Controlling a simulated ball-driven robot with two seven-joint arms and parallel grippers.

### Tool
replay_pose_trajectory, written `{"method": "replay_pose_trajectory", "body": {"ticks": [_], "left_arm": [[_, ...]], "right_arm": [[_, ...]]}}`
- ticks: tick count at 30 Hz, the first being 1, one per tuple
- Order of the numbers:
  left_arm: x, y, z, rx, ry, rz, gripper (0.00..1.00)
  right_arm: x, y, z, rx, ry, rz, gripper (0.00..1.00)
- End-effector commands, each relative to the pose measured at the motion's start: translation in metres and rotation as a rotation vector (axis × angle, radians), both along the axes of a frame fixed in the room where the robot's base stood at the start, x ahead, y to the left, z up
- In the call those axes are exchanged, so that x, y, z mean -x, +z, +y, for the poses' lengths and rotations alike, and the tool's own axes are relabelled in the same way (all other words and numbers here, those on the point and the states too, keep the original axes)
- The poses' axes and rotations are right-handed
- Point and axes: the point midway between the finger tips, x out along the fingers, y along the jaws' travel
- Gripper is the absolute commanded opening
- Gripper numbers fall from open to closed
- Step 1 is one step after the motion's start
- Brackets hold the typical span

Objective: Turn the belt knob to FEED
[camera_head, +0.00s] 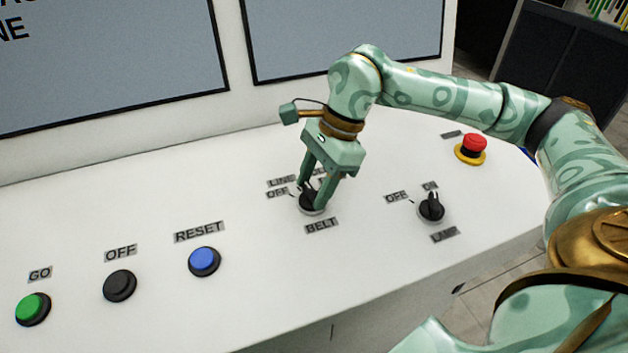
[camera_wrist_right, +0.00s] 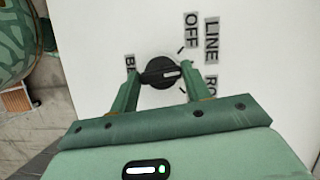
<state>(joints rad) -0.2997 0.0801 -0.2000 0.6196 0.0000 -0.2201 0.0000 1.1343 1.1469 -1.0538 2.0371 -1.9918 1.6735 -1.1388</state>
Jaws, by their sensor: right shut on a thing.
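The belt knob (camera_head: 309,203) is a round black knob on the white sloped panel, above a label reading BELT (camera_head: 321,226). My right gripper (camera_head: 312,197) points down over it, with its fingers on either side of the grip. In the right wrist view the knob (camera_wrist_right: 160,72) lies between the two fingertips of my right gripper (camera_wrist_right: 160,76), which is shut on it. Its white mark points right, toward the gap between LINE (camera_wrist_right: 211,41) and a partly hidden label starting RO (camera_wrist_right: 210,86). An OFF label (camera_wrist_right: 191,31) is nearby. I cannot read a FEED label. My left gripper is not in view.
A black lamp knob (camera_head: 431,208) and a red emergency button (camera_head: 472,147) sit to the right. Blue RESET (camera_head: 204,261), black OFF (camera_head: 120,285) and green GO (camera_head: 33,308) buttons line the left. Screens (camera_head: 345,35) stand behind the panel.

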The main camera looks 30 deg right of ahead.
Motion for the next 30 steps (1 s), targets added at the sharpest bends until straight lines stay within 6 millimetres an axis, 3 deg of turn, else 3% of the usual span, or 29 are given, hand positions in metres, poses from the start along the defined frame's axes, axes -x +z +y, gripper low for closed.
{"method": "replay_pose_trajectory", "body": {"ticks": [18, 30], "left_arm": [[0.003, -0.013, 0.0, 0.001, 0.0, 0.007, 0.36], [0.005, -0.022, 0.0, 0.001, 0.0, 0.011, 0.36]], "right_arm": [[0.002, 0.0, 0.001, -0.001, -0.574, -0.007, 0.24], [0.003, 0.001, 0.002, -0.002, -0.84, -0.005, 0.24]]}}
